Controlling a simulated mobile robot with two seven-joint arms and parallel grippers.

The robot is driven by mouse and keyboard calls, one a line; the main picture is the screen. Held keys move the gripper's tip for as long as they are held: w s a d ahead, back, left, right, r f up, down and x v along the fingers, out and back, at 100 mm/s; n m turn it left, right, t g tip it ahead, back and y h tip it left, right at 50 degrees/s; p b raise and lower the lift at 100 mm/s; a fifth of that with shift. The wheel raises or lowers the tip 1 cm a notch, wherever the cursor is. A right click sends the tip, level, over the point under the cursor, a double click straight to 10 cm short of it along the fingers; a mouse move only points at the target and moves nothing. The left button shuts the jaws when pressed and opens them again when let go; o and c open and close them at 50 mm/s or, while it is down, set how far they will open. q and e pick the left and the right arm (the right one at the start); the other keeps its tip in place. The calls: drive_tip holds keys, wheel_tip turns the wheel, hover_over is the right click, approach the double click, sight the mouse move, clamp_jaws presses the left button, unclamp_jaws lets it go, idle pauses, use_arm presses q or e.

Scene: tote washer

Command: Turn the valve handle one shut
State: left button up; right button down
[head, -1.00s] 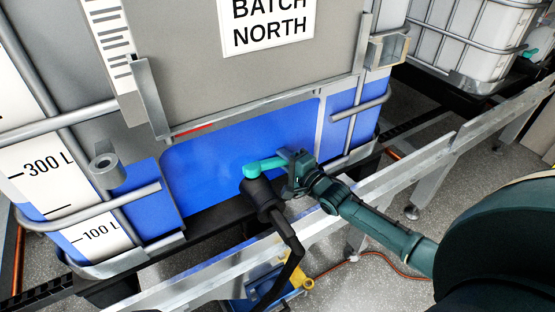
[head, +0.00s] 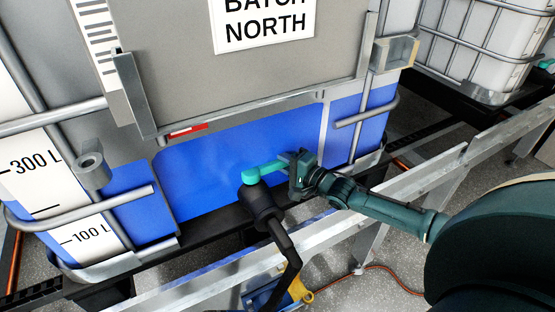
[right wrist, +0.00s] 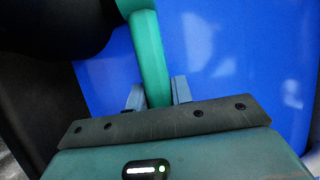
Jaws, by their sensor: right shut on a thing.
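The teal valve handle (head: 264,171) sits on top of a black valve (head: 258,201) at the front foot of the blue-filled tank. It points to the right from the valve. My right gripper (head: 292,170) is shut on the handle's outer end. In the right wrist view the handle (right wrist: 148,55) runs down between the two grey fingers (right wrist: 155,95), and the black valve body is dark at the upper left. My left gripper is not in view.
A black hose (head: 288,257) hangs from the valve. A metal rail (head: 425,180) runs in front of the tank. A blue and yellow item (head: 290,293) and an orange cable (head: 385,270) are below. A second tank (head: 480,45) stands at the upper right.

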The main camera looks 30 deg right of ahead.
drive_tip(key=c, duration=1.2)
unclamp_jaws()
drive_tip(key=shift+w, duration=0.1)
drive_tip(key=shift+c, duration=0.2)
drive_tip(key=v, duration=1.3)
drive_tip(key=shift+p, duration=0.3)
